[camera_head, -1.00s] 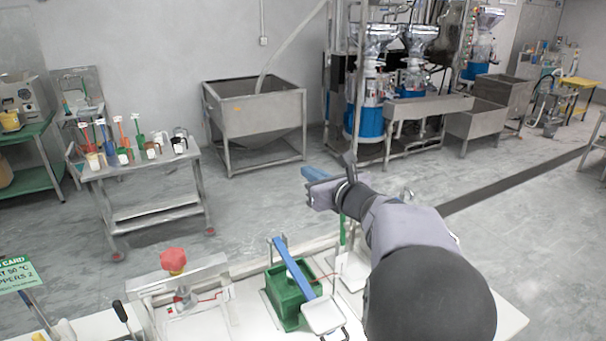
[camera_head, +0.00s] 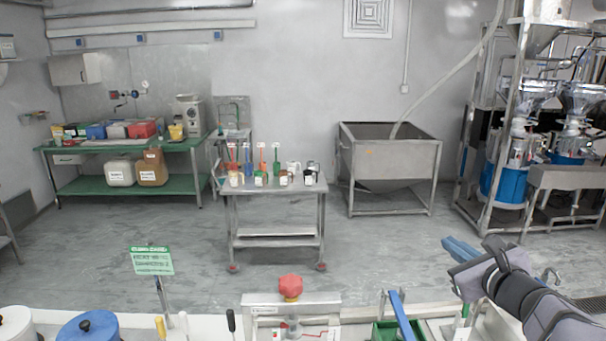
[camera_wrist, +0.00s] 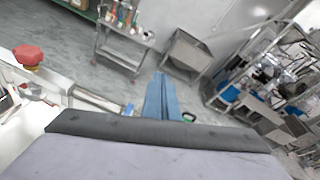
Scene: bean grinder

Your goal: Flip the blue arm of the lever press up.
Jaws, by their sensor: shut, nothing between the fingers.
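The lever press has a blue arm (camera_head: 401,315) and a green body (camera_head: 384,331) at the bottom edge of the head view, right of centre. Its lower part is cut off by the frame. My gripper (camera_head: 447,243) is at the right of the head view, above and to the right of the blue arm and apart from it. Its blue fingers are together and empty. They also show in the wrist view (camera_wrist: 161,80), pointing out over the floor. In the wrist view a small green bit (camera_wrist: 188,117) shows beside the fingers, mostly hidden; I cannot tell what it belongs to.
A device with a red knob (camera_head: 291,287) stands left of the press on the white bench. A green sign (camera_head: 152,260) and a blue lidded pot (camera_head: 88,327) are further left. A steel cart (camera_head: 276,212) stands across open floor.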

